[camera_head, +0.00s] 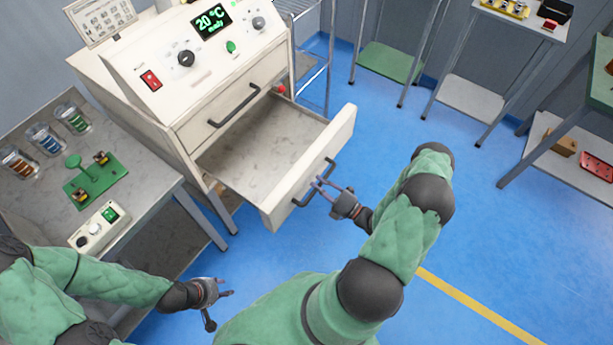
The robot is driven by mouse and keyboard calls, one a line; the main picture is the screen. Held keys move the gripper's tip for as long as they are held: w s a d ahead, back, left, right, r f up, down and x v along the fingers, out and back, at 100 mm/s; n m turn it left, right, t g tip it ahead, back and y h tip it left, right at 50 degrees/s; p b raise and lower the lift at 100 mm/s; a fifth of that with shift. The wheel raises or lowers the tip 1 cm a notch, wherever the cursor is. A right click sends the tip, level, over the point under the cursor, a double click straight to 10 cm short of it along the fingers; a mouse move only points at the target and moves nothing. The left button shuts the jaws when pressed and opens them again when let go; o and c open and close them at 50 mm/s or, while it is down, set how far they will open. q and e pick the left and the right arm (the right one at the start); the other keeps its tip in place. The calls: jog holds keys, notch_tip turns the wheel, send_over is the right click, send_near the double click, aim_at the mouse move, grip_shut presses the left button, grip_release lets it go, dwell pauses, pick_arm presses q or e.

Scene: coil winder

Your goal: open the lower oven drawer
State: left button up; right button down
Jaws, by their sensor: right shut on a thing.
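The oven (140,62) is a cream cabinet with a green "20 °C" display (211,22) at the upper left. Its lower drawer (308,172) is pulled far out, and its grey inside floor shows empty. The dark bar handle (314,184) is on the drawer's front. My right gripper (325,188) is at this handle and shut on it. The upper drawer (228,98) is closed, with its own dark handle (234,105). My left gripper (226,288) is apart from the oven, low in the view, with its fingers spread and empty.
A grey bench (150,190) at the left holds jars (72,118), a green fixture (97,178) and a small control box (100,226). Shelved tables (468,98) stand at the back right. The blue floor (490,240) right of the drawer is free.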

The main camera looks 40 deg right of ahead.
jog(key=shift+s+d, duration=0.15)
jog(key=shift+s, duration=0.4)
jog(key=c, duration=1)
grip_release()
jog(key=shift+c, duration=0.2)
jog(key=shift+s+d, duration=0.1)
jog(key=v, duration=1.1)
jog(key=shift+s, duration=0.4)
jog(key=shift+d+f, duration=0.15)
